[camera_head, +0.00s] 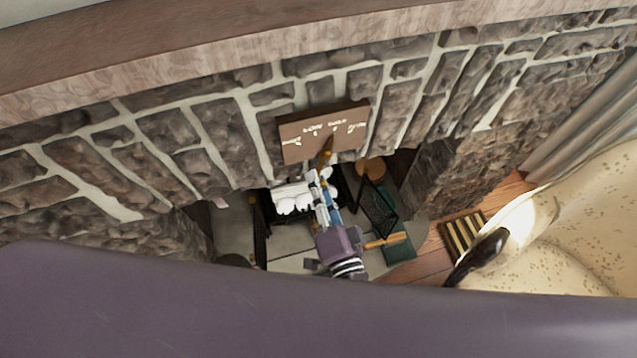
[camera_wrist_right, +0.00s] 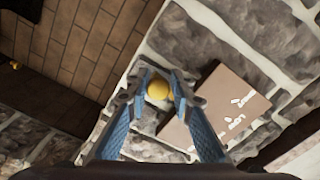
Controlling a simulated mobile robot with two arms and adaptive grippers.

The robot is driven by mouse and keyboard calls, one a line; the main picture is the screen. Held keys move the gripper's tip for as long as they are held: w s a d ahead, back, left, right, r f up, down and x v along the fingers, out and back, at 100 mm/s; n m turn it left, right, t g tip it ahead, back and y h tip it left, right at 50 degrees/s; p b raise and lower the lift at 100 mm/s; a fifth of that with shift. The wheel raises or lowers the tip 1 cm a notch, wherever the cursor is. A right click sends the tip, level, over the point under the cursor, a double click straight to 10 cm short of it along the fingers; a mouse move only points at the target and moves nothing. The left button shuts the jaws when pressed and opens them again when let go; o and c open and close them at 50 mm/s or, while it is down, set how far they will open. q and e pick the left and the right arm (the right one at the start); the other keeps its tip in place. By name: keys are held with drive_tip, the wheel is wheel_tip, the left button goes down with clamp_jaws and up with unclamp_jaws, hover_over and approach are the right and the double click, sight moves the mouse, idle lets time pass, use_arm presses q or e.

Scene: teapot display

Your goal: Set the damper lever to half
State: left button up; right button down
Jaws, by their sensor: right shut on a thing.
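The damper plate (camera_head: 300,145) is a brown board with white markings, fixed on the stone wall above the fireplace opening. It also shows in the right wrist view (camera_wrist_right: 215,110). The damper lever (camera_head: 327,152) stands out from the plate's lower part as a brassy, dark-tipped bar. In the right wrist view its round yellow knob (camera_wrist_right: 158,89) sits between my fingertips. My right gripper (camera_head: 322,178) is shut on the lever's knob, and it also shows in the right wrist view (camera_wrist_right: 160,95). The lever's exact setting against the markings cannot be read. My left gripper is out of view.
Below are the fireplace opening with white logs (camera_head: 292,198), a dark mesh screen (camera_head: 378,208) and a round wooden piece (camera_head: 370,168). A striped mat (camera_head: 462,236) lies on the floor at right, beside a speckled cream surface (camera_head: 575,235). Stone wall surrounds the plate.

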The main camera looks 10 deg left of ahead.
drive_tip(key=shift+w+d+r, duration=0.1)
drive_tip(key=shift+w+d, duration=0.05)
drive_tip(key=shift+d, duration=0.1)
drive_tip(key=c, duration=1.8)
unclamp_jaws()
drive_tip(key=shift+o, duration=0.2)
drive_tip(key=v, duration=1.2)
